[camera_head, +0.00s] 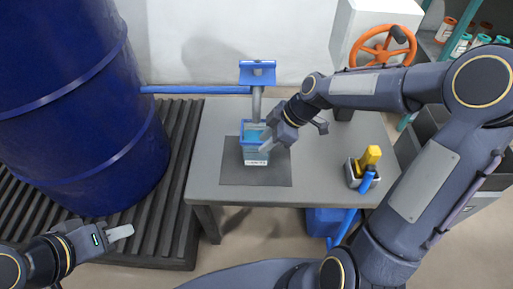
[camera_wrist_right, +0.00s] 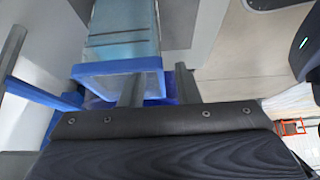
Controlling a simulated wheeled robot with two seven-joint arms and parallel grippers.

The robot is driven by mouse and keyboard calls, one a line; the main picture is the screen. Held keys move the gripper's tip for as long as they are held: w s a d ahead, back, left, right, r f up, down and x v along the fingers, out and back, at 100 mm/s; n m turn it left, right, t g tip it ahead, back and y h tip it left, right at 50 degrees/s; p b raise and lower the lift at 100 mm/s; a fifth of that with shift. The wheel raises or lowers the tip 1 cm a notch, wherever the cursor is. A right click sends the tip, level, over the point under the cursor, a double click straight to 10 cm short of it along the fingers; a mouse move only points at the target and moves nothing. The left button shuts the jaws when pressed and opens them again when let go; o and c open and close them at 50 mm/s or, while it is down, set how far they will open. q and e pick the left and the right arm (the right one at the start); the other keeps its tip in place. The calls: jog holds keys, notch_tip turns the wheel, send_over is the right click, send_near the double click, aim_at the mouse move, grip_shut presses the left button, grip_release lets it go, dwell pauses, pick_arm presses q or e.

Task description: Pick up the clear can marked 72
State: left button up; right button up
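The clear can (camera_head: 256,152) stands upright on the dark mat on the grey table. It has a blue rim, bluish contents and a white label (camera_head: 256,162) too small to read. My right gripper (camera_head: 276,134) is at the can's upper right side. In the right wrist view, the can (camera_wrist_right: 122,35) with its blue rim is close, and the two grey fingers (camera_wrist_right: 158,86) are apart near a corner of the rim. Any contact is unclear. My left gripper (camera_head: 120,233) is at the lower left, away from the can; only one finger shows clearly.
A grey post with a blue top (camera_head: 257,73) stands behind the can. A big blue drum (camera_head: 75,110) is on a ribbed platform at the left. A small holder with yellow and blue items (camera_head: 366,168) sits on the table's right. An orange handwheel (camera_head: 382,47) is behind.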

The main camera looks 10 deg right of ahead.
jog(key=b+x, duration=0.1)
jog(key=x, duration=0.3)
jog(key=shift+a+f+b, duration=0.1)
jog(key=shift+f+b, duration=0.1)
jog(key=shift+b, duration=0.15)
jog(key=shift+w+a+f, duration=0.2)
jog(key=shift+a+f, duration=0.1)
jog(key=shift+f, duration=0.05)
jog(key=shift+c, duration=0.3)
grip_shut()
jog(key=shift+r, duration=0.15)
